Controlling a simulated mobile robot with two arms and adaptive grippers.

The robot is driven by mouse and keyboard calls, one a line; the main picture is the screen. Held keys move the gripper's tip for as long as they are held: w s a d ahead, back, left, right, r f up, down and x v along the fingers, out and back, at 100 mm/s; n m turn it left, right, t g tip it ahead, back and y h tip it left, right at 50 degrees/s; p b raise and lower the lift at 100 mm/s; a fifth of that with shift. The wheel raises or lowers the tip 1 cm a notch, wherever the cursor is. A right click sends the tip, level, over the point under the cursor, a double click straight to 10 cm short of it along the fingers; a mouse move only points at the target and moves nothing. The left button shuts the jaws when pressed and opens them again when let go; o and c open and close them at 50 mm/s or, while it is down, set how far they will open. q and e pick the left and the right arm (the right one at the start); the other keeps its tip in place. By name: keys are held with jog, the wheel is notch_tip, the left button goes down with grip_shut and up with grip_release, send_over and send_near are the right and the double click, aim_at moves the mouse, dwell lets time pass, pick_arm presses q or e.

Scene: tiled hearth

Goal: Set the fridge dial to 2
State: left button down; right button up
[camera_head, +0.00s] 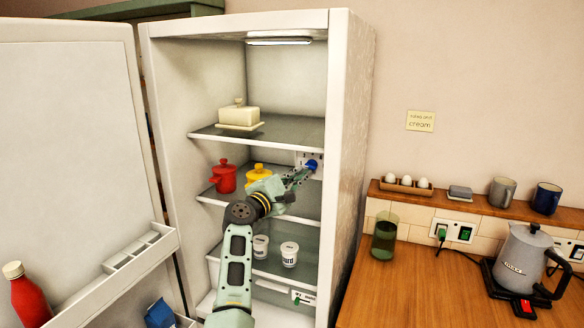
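The fridge (351,120) stands with its door (70,150) open to the left. A blue dial (312,164) sits on a pale panel with markings on the right inner wall, above the middle shelf. The markings are too small to read, and the dial's setting cannot be made out. My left gripper (302,173) reaches into the fridge, with its fingertips at or just beside the dial's lower left. Whether the fingers touch or grip the dial is not clear. My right gripper is not in view.
A butter dish (239,116) stands on the upper shelf. A red pot (224,176) and a yellow pot (258,172) stand left of my gripper. White tubs (289,254) sit below. A wooden counter (400,295) with a kettle (522,262) is at right.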

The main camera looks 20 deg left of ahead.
pick_arm(q)
jog(key=shift+d+f+n+b, duration=0.3)
jog(key=shift+d+f+n, duration=0.15)
jog(key=shift+n, duration=0.55)
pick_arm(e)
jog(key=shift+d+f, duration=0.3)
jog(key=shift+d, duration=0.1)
pick_arm(q)
jog(key=shift+f, duration=0.1)
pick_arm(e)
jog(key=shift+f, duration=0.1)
